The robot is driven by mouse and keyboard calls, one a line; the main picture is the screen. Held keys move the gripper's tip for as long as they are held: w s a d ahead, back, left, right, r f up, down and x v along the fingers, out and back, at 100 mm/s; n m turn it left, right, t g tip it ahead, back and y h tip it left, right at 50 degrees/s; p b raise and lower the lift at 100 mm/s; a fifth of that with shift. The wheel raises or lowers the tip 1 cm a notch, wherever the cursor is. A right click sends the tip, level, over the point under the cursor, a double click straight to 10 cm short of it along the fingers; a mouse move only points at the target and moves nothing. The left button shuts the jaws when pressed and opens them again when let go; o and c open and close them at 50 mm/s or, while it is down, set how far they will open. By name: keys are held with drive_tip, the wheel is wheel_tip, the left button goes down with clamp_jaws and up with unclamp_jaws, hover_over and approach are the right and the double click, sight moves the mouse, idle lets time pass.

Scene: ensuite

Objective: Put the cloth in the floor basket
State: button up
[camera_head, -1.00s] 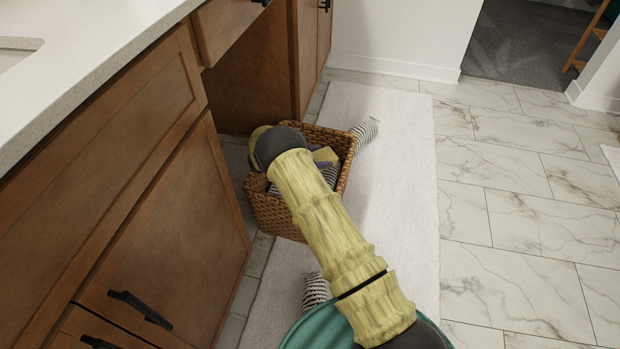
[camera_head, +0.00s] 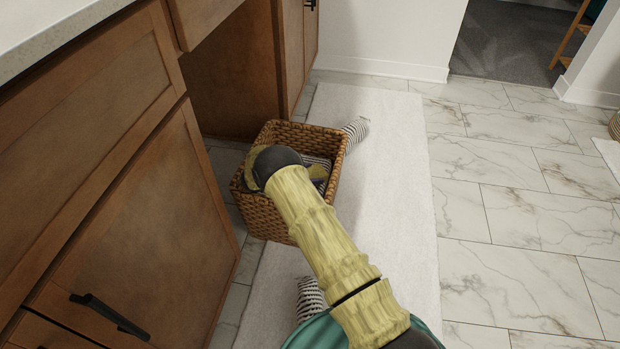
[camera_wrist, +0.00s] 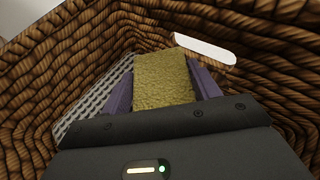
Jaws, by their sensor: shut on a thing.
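My gripper (camera_wrist: 161,88) has purple fingers, shut on an olive-yellow cloth (camera_wrist: 164,72) that sticks out past the fingertips. The woven wicker basket (camera_head: 268,218) stands on the floor, partly on the white rug. In the wrist view, the basket's inner walls (camera_wrist: 265,62) surround the gripper and cloth, so both are inside it. A black-and-white striped cloth (camera_wrist: 92,102) lies in the basket on the left of the gripper. Whether the held cloth touches the basket's bottom cannot be told. In the head view, my arm hides much of the gripper.
One striped item (camera_head: 356,131) lies on the white rug (camera_head: 395,190) by the basket's far right corner. Another striped item (camera_head: 310,297) is on the rug close to my body. Wooden cabinets (camera_head: 140,225) stand close on the left.

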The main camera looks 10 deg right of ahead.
drive_tip(key=shift+f, duration=0.1)
drive_tip(key=shift+f, duration=0.15)
drive_tip(key=o, duration=1)
drive_tip(key=shift+c, duration=0.2)
